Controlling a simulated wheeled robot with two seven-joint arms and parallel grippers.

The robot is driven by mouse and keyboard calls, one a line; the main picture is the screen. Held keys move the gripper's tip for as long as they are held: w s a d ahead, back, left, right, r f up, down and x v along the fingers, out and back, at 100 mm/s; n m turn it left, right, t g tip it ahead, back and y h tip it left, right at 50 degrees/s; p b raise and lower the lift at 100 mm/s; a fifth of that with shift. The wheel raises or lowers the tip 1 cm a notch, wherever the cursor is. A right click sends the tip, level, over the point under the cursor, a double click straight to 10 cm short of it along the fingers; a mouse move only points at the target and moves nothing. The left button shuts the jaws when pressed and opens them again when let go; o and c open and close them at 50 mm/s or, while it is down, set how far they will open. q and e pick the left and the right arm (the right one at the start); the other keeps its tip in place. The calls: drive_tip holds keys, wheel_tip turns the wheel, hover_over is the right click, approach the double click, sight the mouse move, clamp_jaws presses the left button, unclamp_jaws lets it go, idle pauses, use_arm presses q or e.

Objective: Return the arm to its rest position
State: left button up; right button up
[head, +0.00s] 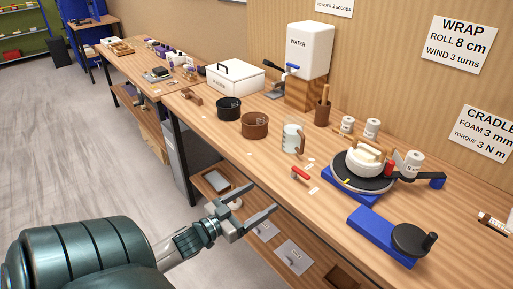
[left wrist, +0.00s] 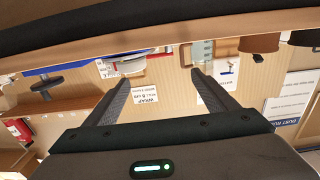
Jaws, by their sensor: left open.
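My left gripper (head: 253,212) is open and empty. In the head view it hangs in front of the long workbench (head: 215,145), near its front edge and above the lower shelf, with my arm coming in from the bottom left. In the left wrist view the two dark fingers (left wrist: 166,82) stand wide apart with nothing between them. That view looks upside down, with the bench edge across its top. My right gripper is not in view.
On the bench stand a black pot (head: 229,109), a brown pot (head: 254,126), a glass jug (head: 293,137), a red-handled tool (head: 300,174) and a blue-based turntable (head: 350,188) with a white piece. A blue device with a black knob (head: 384,234) sits near the front edge. Grey floor (head: 75,140) lies open at left.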

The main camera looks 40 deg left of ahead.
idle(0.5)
use_arm(q)
drive_tip(key=s+a+f+n+g+y, duration=0.1)
drive_tip(key=s+f+g, duration=0.1)
drive_tip(key=f, duration=0.8)
drive_tip(key=s+a+f+g+y, duration=0.1)
drive_tip(key=a+f+g+y, duration=0.1)
drive_tip(key=f, duration=0.9)
drive_tip(key=s+d+f+g, duration=0.1)
drive_tip(key=s+f, duration=0.2)
drive_tip(key=f, duration=0.3)
drive_tip(key=s+d+f+g+b, duration=0.1)
drive_tip(key=s+f+g, duration=0.15)
drive_tip(key=f, duration=0.35)
drive_tip(key=s+d+f+g, duration=0.1)
drive_tip(key=s+d+f, duration=0.15)
drive_tip(key=f, duration=0.45)
drive_tip(key=s+d+f+g, duration=0.2)
drive_tip(key=s+d+f, duration=0.3)
drive_tip(key=s, duration=0.5)
drive_tip(key=s+d+f+m+g+h+b, duration=0.1)
drive_tip(key=s+d+f+g, duration=0.2)
drive_tip(key=s+d+f, duration=0.3)
drive_tip(key=s+d+f+m+g, duration=0.1)
drive_tip(key=s+d+f+g, duration=0.2)
drive_tip(key=s+f, duration=0.9)
drive_tip(key=s+d, duration=0.3)
drive_tip(key=shift+w+g, duration=0.1)
drive_tip(key=shift+g, duration=0.15)
